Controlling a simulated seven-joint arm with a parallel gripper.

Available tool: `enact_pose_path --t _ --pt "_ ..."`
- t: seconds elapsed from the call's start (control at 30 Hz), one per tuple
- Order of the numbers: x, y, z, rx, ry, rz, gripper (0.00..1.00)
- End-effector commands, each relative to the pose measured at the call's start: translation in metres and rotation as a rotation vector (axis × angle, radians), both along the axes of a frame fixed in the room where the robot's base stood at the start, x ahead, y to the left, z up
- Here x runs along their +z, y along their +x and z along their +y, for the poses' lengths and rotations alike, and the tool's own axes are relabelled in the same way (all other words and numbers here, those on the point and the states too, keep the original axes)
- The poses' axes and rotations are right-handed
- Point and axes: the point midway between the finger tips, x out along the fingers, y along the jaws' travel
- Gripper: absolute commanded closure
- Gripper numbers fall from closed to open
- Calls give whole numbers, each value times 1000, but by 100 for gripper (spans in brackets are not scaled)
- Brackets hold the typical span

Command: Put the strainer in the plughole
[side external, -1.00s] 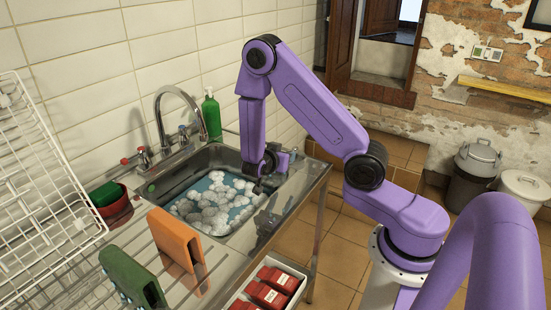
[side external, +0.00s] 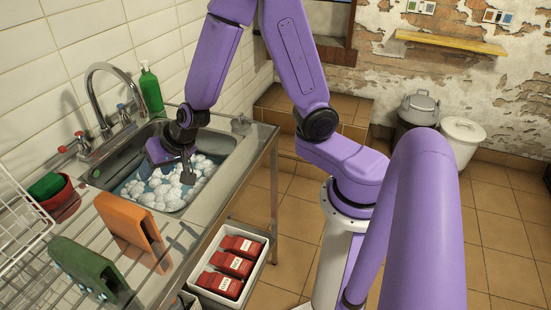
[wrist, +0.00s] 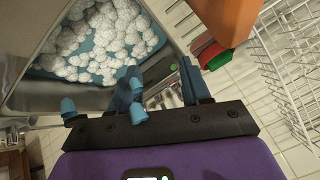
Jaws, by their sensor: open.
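The sink (side external: 213,172) holds blue water with heaped white foam (side external: 160,190); the foam also fills the basin in the wrist view (wrist: 95,45). The plughole is not visible; foam and water cover the basin floor. I cannot make out the strainer for sure; a small grey object (side external: 240,122) sits on the sink's far right corner, too small to identify. My gripper (side external: 186,172) is tilted low over the right part of the basin, close above the foam. In the wrist view, its blue fingers (wrist: 160,88) are apart with nothing seen between them.
The tap (side external: 97,95) and a green bottle (side external: 150,90) stand behind the sink. An orange board (side external: 128,225), a green board (side external: 85,268), a red bowl (side external: 62,200) and a white rack (side external: 20,215) are left. A white box with red packets (side external: 232,262) is below.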

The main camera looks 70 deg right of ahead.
Motion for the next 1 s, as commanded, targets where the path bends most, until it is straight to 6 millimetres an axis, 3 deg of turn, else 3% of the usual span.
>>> enact_pose_path --t 0.1,0.23,0.37,0.5,0.6,0.73,0.77,1.0 --pt "18 -48 43 319 44 71 53" --pt "33 -114 63 653 20 162 53" --pt "45 -183 53 969 -82 256 53" --pt "55 -238 17 1238 -259 339 53" --pt "60 -260 -11 1361 -389 379 53" --pt "66 -272 -37 1442 -510 411 53" --pt "66 -273 -40 1452 -529 413 47" --pt "68 -276 -48 1472 -566 425 47"
